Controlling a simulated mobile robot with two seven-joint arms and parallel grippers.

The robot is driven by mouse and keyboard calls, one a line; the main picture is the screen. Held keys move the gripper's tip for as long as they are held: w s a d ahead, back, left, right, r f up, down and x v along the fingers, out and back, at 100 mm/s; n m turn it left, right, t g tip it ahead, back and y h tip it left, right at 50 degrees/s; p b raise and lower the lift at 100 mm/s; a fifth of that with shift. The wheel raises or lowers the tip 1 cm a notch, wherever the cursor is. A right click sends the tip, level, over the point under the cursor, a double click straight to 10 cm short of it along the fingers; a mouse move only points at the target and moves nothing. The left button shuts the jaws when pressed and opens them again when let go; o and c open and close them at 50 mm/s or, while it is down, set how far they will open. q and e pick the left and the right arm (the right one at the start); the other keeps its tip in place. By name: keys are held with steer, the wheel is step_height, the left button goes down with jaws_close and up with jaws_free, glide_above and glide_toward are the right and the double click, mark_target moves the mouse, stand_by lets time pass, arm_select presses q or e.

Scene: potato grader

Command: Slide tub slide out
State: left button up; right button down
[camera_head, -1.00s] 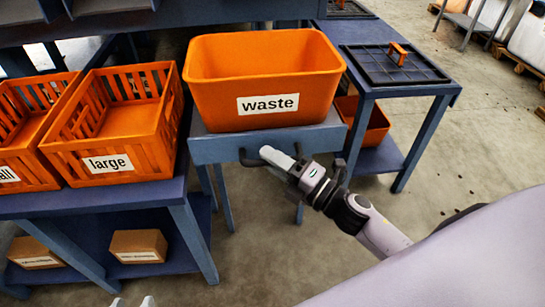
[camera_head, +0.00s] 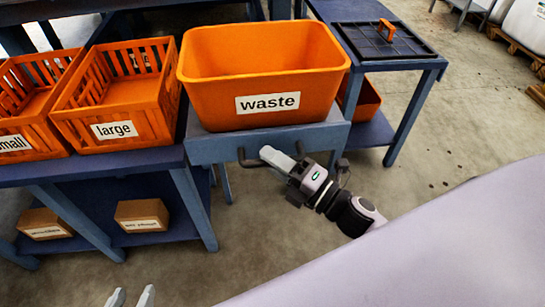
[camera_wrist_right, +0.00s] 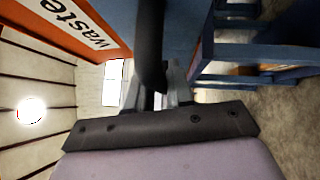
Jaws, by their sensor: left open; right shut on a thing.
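The orange waste tub (camera_head: 262,86) stands upright on a blue slide (camera_head: 215,148), which juts out in front of the bench. A dark bar handle (camera_head: 247,160) is on the slide's front. My right gripper (camera_head: 280,160) is shut on this handle, just below the front edge. In the right wrist view the dark handle (camera_wrist_right: 150,45) runs between the fingers (camera_wrist_right: 155,95), with part of the waste label above left. My left gripper (camera_head: 131,298) is open and empty at the bottom edge, low and away from the slide; only its fingertips show.
Orange slatted crates, one labelled large (camera_head: 115,130) and one labelled small (camera_head: 15,143), stand on the blue bench left of the tub. Cardboard boxes (camera_head: 141,215) sit on its lower shelf. A side table with a dark lid (camera_head: 385,42) stands right. Floor in front is clear.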

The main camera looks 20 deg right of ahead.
steer(key=shift+s+a+f, duration=0.1)
steer(key=shift+s+a, duration=0.05)
steer(key=shift+s, duration=0.1)
steer(key=c, duration=1.3)
jaws_free()
steer(key=shift+o, duration=1)
steer(key=r+v, duration=0.1)
steer(key=v, duration=0.6)
steer(key=shift+f, duration=0.4)
steer(key=shift+s, duration=0.15)
